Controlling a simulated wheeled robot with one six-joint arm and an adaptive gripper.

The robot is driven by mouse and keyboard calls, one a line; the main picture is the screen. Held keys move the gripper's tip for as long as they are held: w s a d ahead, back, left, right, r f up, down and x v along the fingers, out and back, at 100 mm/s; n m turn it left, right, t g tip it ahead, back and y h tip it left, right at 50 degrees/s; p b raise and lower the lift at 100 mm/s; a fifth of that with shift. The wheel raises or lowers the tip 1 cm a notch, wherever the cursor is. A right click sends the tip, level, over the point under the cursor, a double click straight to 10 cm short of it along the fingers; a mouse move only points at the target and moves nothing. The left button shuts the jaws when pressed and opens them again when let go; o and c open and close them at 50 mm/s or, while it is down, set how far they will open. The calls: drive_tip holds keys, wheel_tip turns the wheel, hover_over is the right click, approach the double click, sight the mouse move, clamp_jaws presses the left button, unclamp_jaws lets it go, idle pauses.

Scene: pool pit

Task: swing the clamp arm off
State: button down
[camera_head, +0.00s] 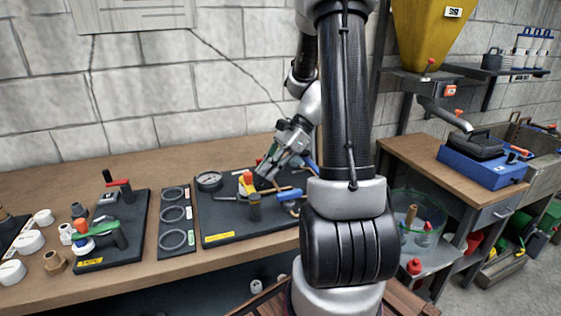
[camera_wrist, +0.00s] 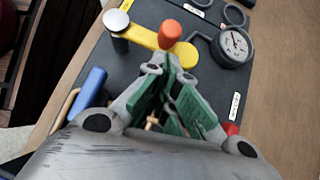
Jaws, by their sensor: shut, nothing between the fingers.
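The yellow clamp arm (camera_head: 249,187) with an orange knob stands on a dark board (camera_head: 225,222) on the bench. In the wrist view the yellow clamp arm (camera_wrist: 146,36) runs from a silver-topped post (camera_wrist: 117,24) past the orange knob (camera_wrist: 170,31) to the gauge side. My gripper (camera_head: 264,172) comes down from behind and right of the clamp in the head view. In the wrist view my gripper (camera_wrist: 169,73) is shut and empty, its green-padded fingers just short of the knob and arm. I cannot tell whether the fingertips touch the arm.
A round gauge (camera_head: 209,181) sits on the board left of the clamp. A strip with three rings (camera_head: 174,222) and a board with a green-handled valve (camera_head: 110,232) stand left. A glass bowl (camera_head: 418,212) is on the right.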

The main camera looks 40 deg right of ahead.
drive_tip(key=shift+w+a, duration=0.1)
drive_tip(key=shift+a, duration=0.45)
drive_tip(key=shift+w+a+n, duration=0.2)
drive_tip(key=shift+n, duration=0.1)
